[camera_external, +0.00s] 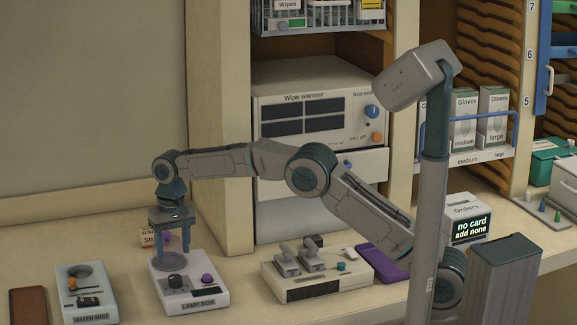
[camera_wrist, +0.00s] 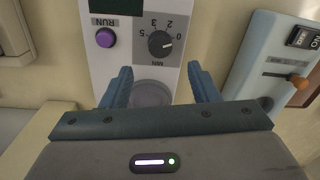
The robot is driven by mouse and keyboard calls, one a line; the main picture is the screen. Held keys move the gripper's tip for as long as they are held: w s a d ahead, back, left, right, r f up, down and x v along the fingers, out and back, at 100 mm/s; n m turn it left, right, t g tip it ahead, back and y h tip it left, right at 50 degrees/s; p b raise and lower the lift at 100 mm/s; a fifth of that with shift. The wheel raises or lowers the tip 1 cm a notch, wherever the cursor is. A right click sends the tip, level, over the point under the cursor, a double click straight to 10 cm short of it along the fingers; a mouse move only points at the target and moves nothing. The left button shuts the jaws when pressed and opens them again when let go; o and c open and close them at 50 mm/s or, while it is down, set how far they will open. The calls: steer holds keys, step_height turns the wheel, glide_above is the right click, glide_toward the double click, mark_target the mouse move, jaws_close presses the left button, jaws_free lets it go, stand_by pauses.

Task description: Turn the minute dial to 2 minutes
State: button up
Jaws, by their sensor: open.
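The minute dial (camera_wrist: 160,43) is a dark round knob on the white lamp box (camera_external: 200,298), with MIN and the marks 0, 2, 3 and 5 around it. In the wrist view it appears upside down, and its light pointer mark seems to face the 0 side, though it is small. The dial also shows in the external view (camera_external: 175,281). My gripper (camera_wrist: 157,78) is open, its two blue fingers spread above the lamp box. The dial lies beyond the fingertips, not between them. A round grey disc (camera_wrist: 151,93) on the box shows between the fingers.
A purple RUN button (camera_wrist: 106,38) is beside the dial. The water mist unit (camera_external: 87,292) stands left of the lamp box, and a device with two grey levers (camera_external: 318,282) stands right. A small labelled box (camera_external: 150,237) is behind. A wipe warmer (camera_external: 310,110) stands farther back.

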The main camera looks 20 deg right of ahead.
mark_target(173, 277)
step_height(173, 277, down, 8)
steer(key=shift+a+r+p, duration=0.15)
steer(key=shift+p, duration=0.5)
steer(key=c, duration=1)
